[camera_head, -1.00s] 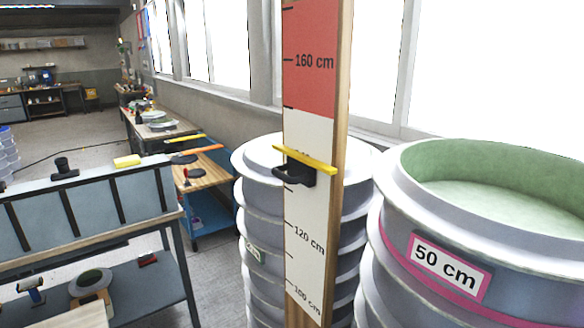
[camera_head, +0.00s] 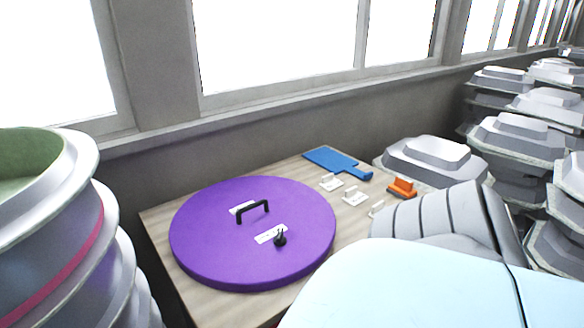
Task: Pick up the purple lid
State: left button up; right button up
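The purple lid (camera_head: 215,248) is a large flat disc lying on a wooden table (camera_head: 158,216) below the windows. It has a black arched handle (camera_head: 253,207) near its middle and a small black knob (camera_head: 280,239) closer to its front right. White labels lie beside both fittings. A pale arm link of mine covers the lower right of the view, close to the lid's right side. Neither of my grippers shows.
A stack of round grey moulds (camera_head: 70,265) stands left of the table. A blue board (camera_head: 338,162), several white pieces and an orange item (camera_head: 402,187) lie behind and right of the lid. Stacked grey angular moulds (camera_head: 520,143) fill the right side.

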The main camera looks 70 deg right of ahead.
aim_at(221, 236)
jog(key=z, duration=1.85)
jog(key=i+l, duration=0.1)
jog(key=l, duration=0.25)
jog(key=i+l, duration=0.15)
jog(key=l, duration=0.2)
jog(key=i+l+u, duration=0.1)
jog(key=l+u, duration=0.55)
jog(key=i+l, duration=0.05)
jog(key=l, duration=0.05)
